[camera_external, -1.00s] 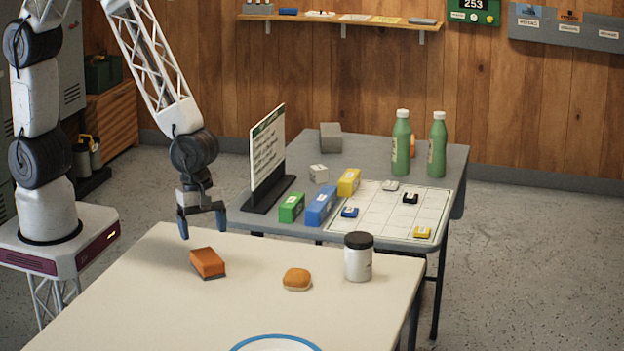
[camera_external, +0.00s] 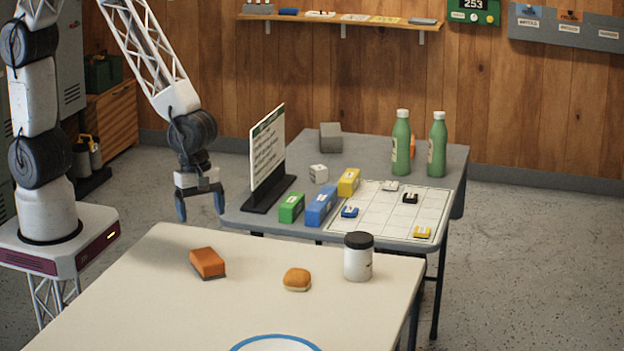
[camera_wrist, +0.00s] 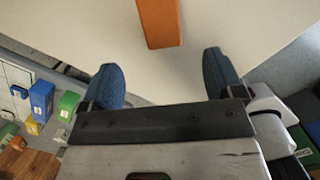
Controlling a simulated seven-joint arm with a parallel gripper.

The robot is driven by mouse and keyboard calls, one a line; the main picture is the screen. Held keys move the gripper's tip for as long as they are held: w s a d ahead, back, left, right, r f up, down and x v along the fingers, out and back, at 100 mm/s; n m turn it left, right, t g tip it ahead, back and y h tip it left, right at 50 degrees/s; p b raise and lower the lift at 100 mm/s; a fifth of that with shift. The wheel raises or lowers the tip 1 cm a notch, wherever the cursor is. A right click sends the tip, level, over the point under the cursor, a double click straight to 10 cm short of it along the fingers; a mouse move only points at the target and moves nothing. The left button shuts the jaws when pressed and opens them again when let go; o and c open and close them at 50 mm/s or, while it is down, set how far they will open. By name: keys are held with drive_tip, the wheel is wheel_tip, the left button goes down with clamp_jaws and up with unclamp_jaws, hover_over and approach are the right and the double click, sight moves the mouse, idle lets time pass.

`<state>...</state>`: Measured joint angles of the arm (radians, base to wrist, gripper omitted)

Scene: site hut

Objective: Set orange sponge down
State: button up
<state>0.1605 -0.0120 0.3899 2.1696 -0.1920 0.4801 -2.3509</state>
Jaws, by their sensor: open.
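The orange sponge (camera_external: 208,262), with a dark underside, lies flat on the cream table (camera_external: 150,300) near its back left part. My gripper (camera_external: 200,207) hangs above and behind the sponge, near the table's far edge. Its blue fingers are spread and nothing is between them. In the wrist view the sponge (camera_wrist: 161,20) shows at the top, beyond the open fingertips of my gripper (camera_wrist: 165,78) and apart from them.
A bread roll (camera_external: 297,279) and a white jar with a dark lid (camera_external: 358,258) stand right of the sponge. A blue-rimmed plate (camera_external: 275,340) is at the front. The grey table (camera_external: 380,150) behind holds a sign (camera_external: 268,145), colored boxes and two green bottles.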

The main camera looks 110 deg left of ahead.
drive_tip(key=s+a+r+m, duration=0.5)
drive_tip(key=s+r+m, duration=0.7)
drive_tip(key=s+m, duration=0.1)
drive_tip(key=s+a+r+m+t+y, duration=0.1)
drive_tip(key=s+a+r+m, duration=0.4)
drive_tip(key=s+r+m, duration=0.7)
drive_tip(key=shift+s+a+r+m, duration=0.2)
drive_tip(key=shift+s+r+m, duration=0.1)
drive_tip(key=shift+s+m, duration=0.8)
